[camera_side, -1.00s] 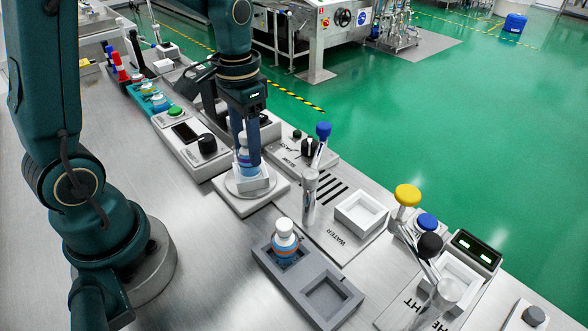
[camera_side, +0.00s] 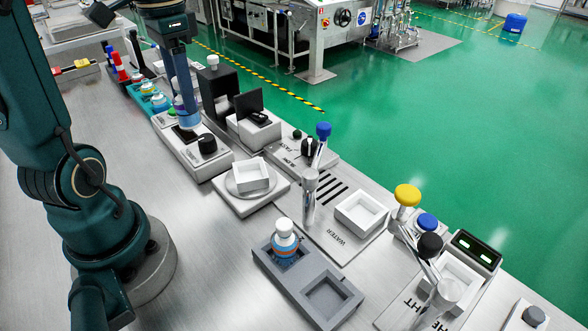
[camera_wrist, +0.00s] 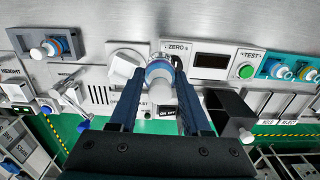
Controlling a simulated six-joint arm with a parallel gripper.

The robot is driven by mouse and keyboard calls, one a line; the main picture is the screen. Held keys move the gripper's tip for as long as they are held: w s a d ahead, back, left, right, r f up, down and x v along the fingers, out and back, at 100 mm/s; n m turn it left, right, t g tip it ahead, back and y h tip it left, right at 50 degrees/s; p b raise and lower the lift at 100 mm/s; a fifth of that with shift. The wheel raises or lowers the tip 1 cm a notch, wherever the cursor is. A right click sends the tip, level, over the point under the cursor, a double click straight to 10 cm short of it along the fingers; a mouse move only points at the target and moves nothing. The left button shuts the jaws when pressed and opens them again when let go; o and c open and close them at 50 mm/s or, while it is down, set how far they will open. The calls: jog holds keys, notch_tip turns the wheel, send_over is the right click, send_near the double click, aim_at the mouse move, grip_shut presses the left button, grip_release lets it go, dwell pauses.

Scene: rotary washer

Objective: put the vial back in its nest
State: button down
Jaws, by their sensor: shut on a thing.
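The white square nest (camera_side: 251,175) on the round turntable is empty. A second vial (camera_side: 285,238), with blue and orange bands, stands upright in one pocket of the grey tray (camera_side: 275,272). The tray's other pocket (camera_side: 328,297) is empty.
Teal holders (camera_wrist: 272,68) with small vials stand beside the green button (camera_wrist: 246,71). A tall black box (camera_side: 217,95) stands just right of my gripper. The WATER station's white basin (camera_side: 361,212) and upright tap (camera_side: 309,200) stand past the turntable.

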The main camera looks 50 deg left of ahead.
jog(key=shift+s+a+r, duration=0.3)
jog(key=shift+a+r, duration=0.15)
jog(key=shift+a, duration=0.05)
jog(key=shift+a+r, duration=0.1)
jog(key=shift+r, duration=0.2)
notch_tip(320, 180, up, 4)
jog(key=shift+r, duration=0.1)
jog(key=shift+w+d+r, duration=0.15)
jog(key=shift+d, duration=0.05)
jog(key=w+d+m, duration=0.4)
jog(key=d, duration=0.4)
jog(key=w+d+m, duration=0.3)
jog(key=w+d, duration=0.1)
jog(key=d, duration=0.5)
jog(key=s+d+m, duration=0.3)
jog(key=d, duration=0.6)
jog(key=s+d+m, duration=0.3)
jog(key=s+d, duration=0.1)
jog(key=d, duration=0.4)
jog(key=f, duration=1.8)
jog(key=shift+w+d+f, duration=0.1)
jog(key=shift+w+f, duration=0.1)
jog(key=shift+f, duration=0.1)
